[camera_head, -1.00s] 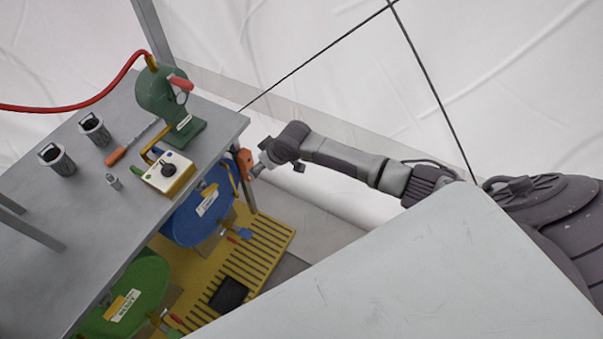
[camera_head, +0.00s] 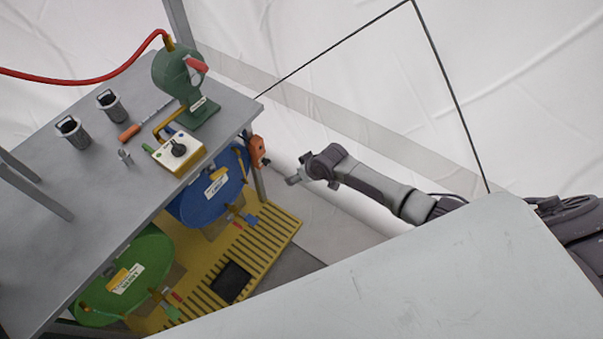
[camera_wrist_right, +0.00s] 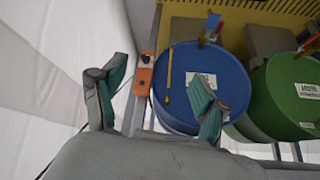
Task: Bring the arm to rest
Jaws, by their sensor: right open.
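My right arm comes in from the right in the head view. Its gripper (camera_head: 294,179) hangs in free space to the right of the bench, apart from the orange box (camera_head: 258,151) on the bench leg. In the right wrist view the gripper (camera_wrist_right: 157,80) has its two fingers spread wide with nothing between them. The orange box (camera_wrist_right: 145,73) shows beyond and between the fingers there, with the blue drum (camera_wrist_right: 180,112) behind the right finger. My left gripper is in neither view.
The grey bench (camera_head: 95,190) carries a green device (camera_head: 180,85), a switch box (camera_head: 178,153) and two canisters. Blue (camera_head: 205,200) and green (camera_head: 125,285) drums stand below on a yellow slatted pallet (camera_head: 265,235). A pale flat surface (camera_head: 400,270) fills the lower right. White tent wall lies behind.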

